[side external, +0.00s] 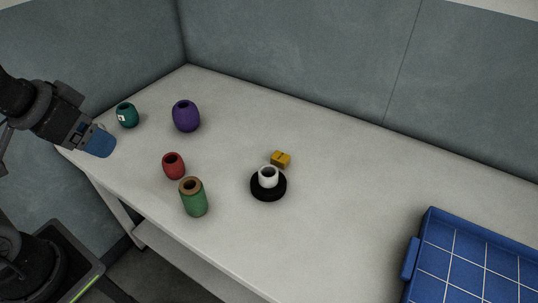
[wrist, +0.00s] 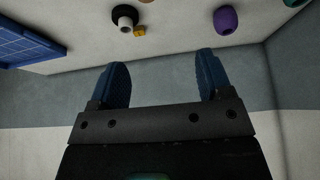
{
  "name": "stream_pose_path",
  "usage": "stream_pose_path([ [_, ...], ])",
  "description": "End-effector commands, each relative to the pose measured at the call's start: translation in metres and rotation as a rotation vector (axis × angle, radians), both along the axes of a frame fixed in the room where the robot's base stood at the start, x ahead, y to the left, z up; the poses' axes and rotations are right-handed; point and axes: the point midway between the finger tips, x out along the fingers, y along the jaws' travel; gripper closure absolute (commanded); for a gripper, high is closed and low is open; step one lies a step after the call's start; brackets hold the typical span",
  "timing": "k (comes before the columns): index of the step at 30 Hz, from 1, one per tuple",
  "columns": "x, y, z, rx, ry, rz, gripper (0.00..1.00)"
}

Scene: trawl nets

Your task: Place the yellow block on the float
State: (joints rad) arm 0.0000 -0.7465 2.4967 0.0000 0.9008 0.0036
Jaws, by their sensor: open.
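The yellow block (side external: 281,158) lies on the white table just behind a black disc (side external: 268,190) with a white hollow cylinder (side external: 268,177) on it. The block also shows near the top of the wrist view (wrist: 139,31), beside the disc. Several rounded, barrel-like pieces with top holes could be floats: purple (side external: 186,117), red (side external: 173,166) and teal with a white label (side external: 126,116). I cannot tell which one the task means. My gripper (side external: 101,143) is at the table's left end, above the surface and far from the block. Its blue fingers (wrist: 162,64) are apart and empty.
A green cylinder with a brown top (side external: 194,198) stands near the front edge, close to the red piece. A blue gridded tray (side external: 411,258) is at the lower right. Grey walls (side external: 300,60) border the back and left. The table's right-middle area is clear.

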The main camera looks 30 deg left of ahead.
Motion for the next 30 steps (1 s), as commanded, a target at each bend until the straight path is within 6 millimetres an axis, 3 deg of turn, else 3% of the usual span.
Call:
stream_pose_path([
  [5, 0.027, -0.003, 0.018, 0.035, 0.033, -0.083, 0.28],
  [12, 0.114, -0.016, 0.049, 0.138, 0.119, -0.346, 0.28],
  [17, 0.178, -0.03, 0.05, 0.2, 0.175, -0.536, 0.28],
  [23, 0.255, -0.051, 0.026, 0.265, 0.24, -0.777, 0.28],
  [30, 0.333, -0.081, -0.036, 0.327, 0.31, -1.072, 0.28],
])
